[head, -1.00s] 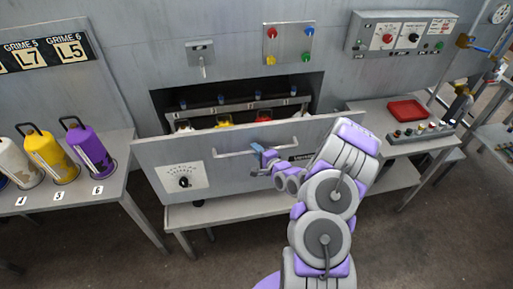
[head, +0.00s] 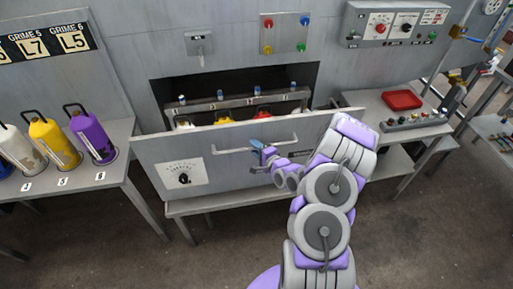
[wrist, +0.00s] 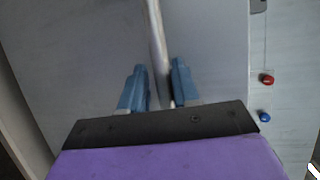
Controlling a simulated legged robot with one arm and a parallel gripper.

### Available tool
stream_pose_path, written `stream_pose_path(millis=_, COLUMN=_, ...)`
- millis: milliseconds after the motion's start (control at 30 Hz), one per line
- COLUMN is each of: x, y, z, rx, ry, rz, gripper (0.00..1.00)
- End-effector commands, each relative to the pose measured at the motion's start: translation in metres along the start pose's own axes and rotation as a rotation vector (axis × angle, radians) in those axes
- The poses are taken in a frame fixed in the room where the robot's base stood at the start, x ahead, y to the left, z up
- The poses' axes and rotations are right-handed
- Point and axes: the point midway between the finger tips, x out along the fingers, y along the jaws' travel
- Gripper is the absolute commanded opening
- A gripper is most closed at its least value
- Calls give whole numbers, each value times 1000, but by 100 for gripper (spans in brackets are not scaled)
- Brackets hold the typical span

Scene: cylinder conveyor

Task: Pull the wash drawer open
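The wash drawer (head: 225,163) is a wide grey front with a bar handle (head: 228,150) and a dial plate (head: 181,175). It stands out from its opening in the wall, tilted in the picture, with coloured items inside. My gripper (head: 262,154) is at the middle of the handle in the head view. In the wrist view my blue fingers (wrist: 158,88) lie on both sides of the handle bar (wrist: 157,45), close to it, and look shut on it; a narrow gap shows beside one finger.
A side table with white, yellow and purple canisters (head: 92,138) stands at the left. A table with a red tray (head: 402,99) and a button box (head: 413,121) stands at the right. Clear floor (head: 120,250) lies in front.

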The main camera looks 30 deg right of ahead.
Motion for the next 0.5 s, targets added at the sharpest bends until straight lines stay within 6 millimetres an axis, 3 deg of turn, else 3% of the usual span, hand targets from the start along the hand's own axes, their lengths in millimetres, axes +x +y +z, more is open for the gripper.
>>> stream_pose_path(millis=133, x=0, y=-1, z=0, rx=-1, ry=0, rz=-3, gripper=42)
stream_pose_path(millis=500, x=-9, y=-3, z=0, rx=-1, ry=1, rz=-6, gripper=42)
